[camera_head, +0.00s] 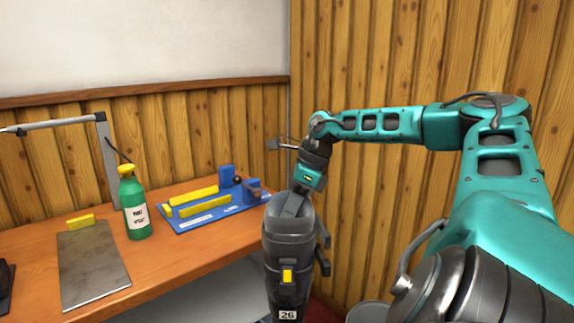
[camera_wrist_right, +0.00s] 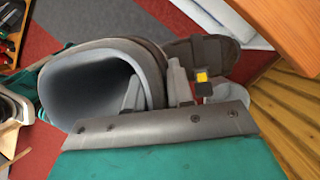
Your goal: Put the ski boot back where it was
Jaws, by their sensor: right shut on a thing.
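The ski boot (camera_head: 289,247) is dark grey with a yellow patch and a label reading 26. It hangs upright at the right end of the bench, its lower part cut off by the picture edge. My right gripper (camera_head: 296,196) is shut on the boot's upper cuff. In the right wrist view the boot (camera_wrist_right: 95,80) shows its open grey cuff, and the right gripper (camera_wrist_right: 155,90) has its fingers at the cuff wall. My left gripper is in neither view.
The wooden bench (camera_head: 160,269) holds a green bottle (camera_head: 134,205), a blue board (camera_head: 212,208) with yellow bars, and a metal plate (camera_head: 92,262). A plank wall stands close behind my right arm. In the right wrist view, red and grey floor (camera_wrist_right: 84,22) lies below.

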